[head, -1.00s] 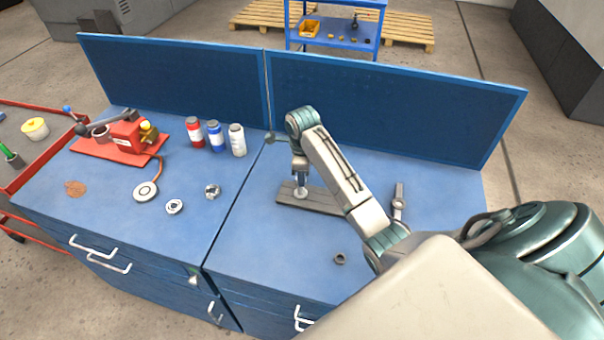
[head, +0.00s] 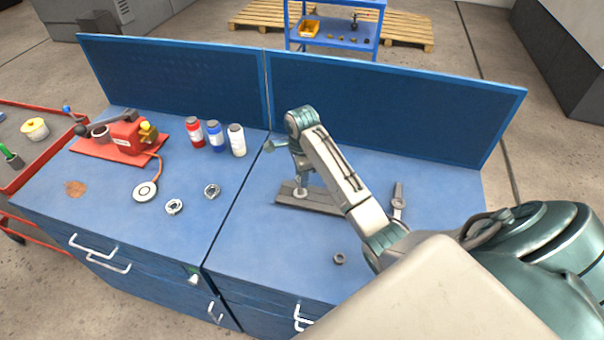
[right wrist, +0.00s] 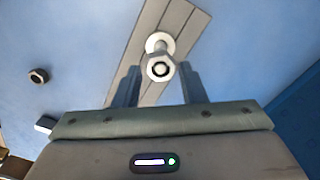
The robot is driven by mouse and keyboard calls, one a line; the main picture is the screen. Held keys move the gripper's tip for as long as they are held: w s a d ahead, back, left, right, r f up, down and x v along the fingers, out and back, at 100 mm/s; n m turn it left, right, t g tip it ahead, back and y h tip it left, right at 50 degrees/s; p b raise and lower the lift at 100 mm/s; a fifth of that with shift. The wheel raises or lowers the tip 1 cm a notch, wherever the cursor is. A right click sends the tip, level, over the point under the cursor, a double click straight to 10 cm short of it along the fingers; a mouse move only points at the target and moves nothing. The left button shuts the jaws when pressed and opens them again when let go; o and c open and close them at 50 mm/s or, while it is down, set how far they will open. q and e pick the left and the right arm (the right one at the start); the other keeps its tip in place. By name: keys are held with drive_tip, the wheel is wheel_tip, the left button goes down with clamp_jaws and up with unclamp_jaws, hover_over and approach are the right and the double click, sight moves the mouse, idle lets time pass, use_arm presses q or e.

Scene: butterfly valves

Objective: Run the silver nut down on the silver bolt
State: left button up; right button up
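The silver bolt (head: 300,191) stands upright on a grey slotted bar on the bench. In the right wrist view a silver hex nut (right wrist: 161,67) sits around the bolt's upper end, above a pale round base (right wrist: 159,42). My right gripper (right wrist: 160,68) points down over the bolt. Its two fingers are apart, one on each side of the nut, with visible gaps. In the head view my right gripper (head: 300,176) is partly hidden by its own arm. My left gripper is out of view.
The grey bar (head: 325,202) lies flat on the blue bench. A dark nut (head: 339,258) lies nearer the front, and a wrench-like tool (head: 398,200) lies right of my arm. Bottles (head: 215,136), a red clamp device (head: 128,134) and two silver rings (head: 174,207) are left.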

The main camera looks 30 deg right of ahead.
drive_tip(key=n, duration=0.5)
drive_tip(key=shift+w, duration=0.15)
drive_tip(key=n, duration=0.5)
drive_tip(key=shift+w, duration=0.1)
drive_tip(key=n, duration=0.5)
drive_tip(key=shift+w+a, duration=0.1)
drive_tip(key=n, duration=0.4)
drive_tip(key=shift+n, duration=0.3)
drive_tip(key=shift+c, duration=0.2)
clamp_jaws()
